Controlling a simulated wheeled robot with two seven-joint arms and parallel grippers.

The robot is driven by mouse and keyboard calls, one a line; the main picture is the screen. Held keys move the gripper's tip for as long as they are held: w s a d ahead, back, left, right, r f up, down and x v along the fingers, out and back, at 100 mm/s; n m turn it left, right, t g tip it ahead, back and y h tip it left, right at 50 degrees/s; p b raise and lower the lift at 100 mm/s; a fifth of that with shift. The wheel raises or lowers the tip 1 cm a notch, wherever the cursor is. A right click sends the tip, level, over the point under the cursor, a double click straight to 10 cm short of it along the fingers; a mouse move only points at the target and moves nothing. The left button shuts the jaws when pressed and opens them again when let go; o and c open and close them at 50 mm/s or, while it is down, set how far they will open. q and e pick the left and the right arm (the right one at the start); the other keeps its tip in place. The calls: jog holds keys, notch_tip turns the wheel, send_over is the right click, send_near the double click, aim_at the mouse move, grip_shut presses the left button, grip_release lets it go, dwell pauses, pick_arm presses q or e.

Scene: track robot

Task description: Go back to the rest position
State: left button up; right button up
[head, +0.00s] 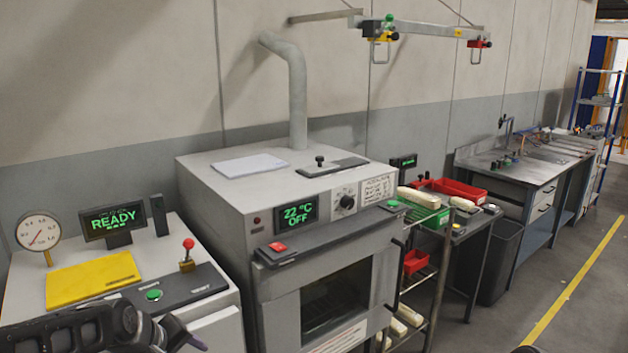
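Part of my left arm enters at the lower left of the head view. My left gripper (182,335) is partly visible at its end, cut off by the bottom edge, in front of the left machine (215,325). Whether its fingers are open or shut cannot be made out, and I see nothing clearly held. My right gripper cannot be made out; only a small dark shape shows at the bottom right edge. The grey oven (220,205) stands in the middle with its door closed and its display (297,215) reading 22 °C OFF.
The left machine carries a READY display (112,218), a round gauge (38,232) and a yellow plate (93,280). Floor by the yellow line (575,285) is clear.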

pick_arm(q)
jog(key=s+d+f+m+h, duration=0.1)
jog(key=d+f+m, duration=0.15)
jog(key=f, duration=0.45)
jog(key=s+d+f+m, duration=0.1)
jog(key=d+f, duration=0.3)
jog(key=f, duration=0.4)
jog(key=s+d+f+m+g+b, duration=0.1)
jog(key=s+d+f+g, duration=0.1)
jog(key=s+d+f, duration=0.2)
jog(key=s+d+f+m+g+b, duration=0.1)
jog(key=s+d+f, duration=0.3)
jog(key=s+f, duration=0.7)
jog(key=s+d+f+m+g+h+b, duration=0.1)
jog(key=s+d+f, duration=0.3)
jog(key=s+f, duration=0.4)
jog(key=s+g, duration=0.1)
jog(key=s, duration=0.2)
jog(key=shift+s+d+f+m+g+b, duration=0.15)
jog(key=shift+f+m+g+b, duration=0.1)
jog(key=shift+m+g+b, duration=0.1)
